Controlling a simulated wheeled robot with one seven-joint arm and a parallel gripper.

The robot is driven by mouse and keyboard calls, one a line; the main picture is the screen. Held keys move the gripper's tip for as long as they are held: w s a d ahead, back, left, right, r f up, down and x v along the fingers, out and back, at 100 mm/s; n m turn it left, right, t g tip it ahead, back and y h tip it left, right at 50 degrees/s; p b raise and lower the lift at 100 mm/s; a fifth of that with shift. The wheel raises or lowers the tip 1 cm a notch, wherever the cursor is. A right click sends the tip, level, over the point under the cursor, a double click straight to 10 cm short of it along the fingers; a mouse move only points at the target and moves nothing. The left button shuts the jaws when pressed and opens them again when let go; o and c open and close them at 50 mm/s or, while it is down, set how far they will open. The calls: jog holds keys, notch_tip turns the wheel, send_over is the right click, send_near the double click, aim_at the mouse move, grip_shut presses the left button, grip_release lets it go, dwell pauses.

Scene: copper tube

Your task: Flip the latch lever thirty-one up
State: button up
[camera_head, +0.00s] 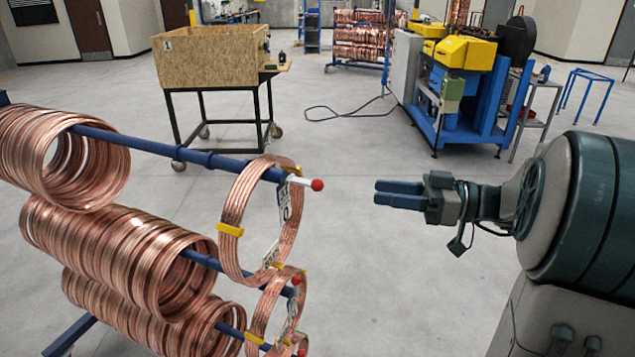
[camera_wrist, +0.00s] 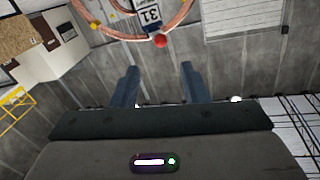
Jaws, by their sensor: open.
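The latch lever (camera_head: 300,181) is a short white bar with a red ball (camera_head: 317,185) at its end. It sits at the tip of the top blue rod (camera_head: 225,161) and points right, roughly level, in the head view. A tag (camera_head: 284,204) hangs beside it; in the wrist view the tag (camera_wrist: 147,14) reads 31, upside down. The red ball also shows in the wrist view (camera_wrist: 160,41), beyond the fingertips and roughly between them. My gripper (camera_head: 376,192) is open and empty, to the right of the ball and apart from it. Its fingers frame the wrist view (camera_wrist: 160,66).
A copper coil (camera_head: 232,225) with yellow bands hangs near the rod's tip. Lower rods with similar red-tipped ends (camera_head: 296,281) and several coils (camera_head: 120,255) lie below. A wooden crate on a wheeled stand (camera_head: 215,58) and a blue-yellow machine (camera_head: 460,90) stand behind. Floor between is clear.

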aim_at(317, 191)
jog(key=p+x, duration=0.3)
jog(key=x, duration=1)
jog(key=shift+s+p, duration=0.1)
jog(key=shift+p, duration=0.3)
jog(key=shift+c, duration=0.3)
jog(key=c, duration=0.8)
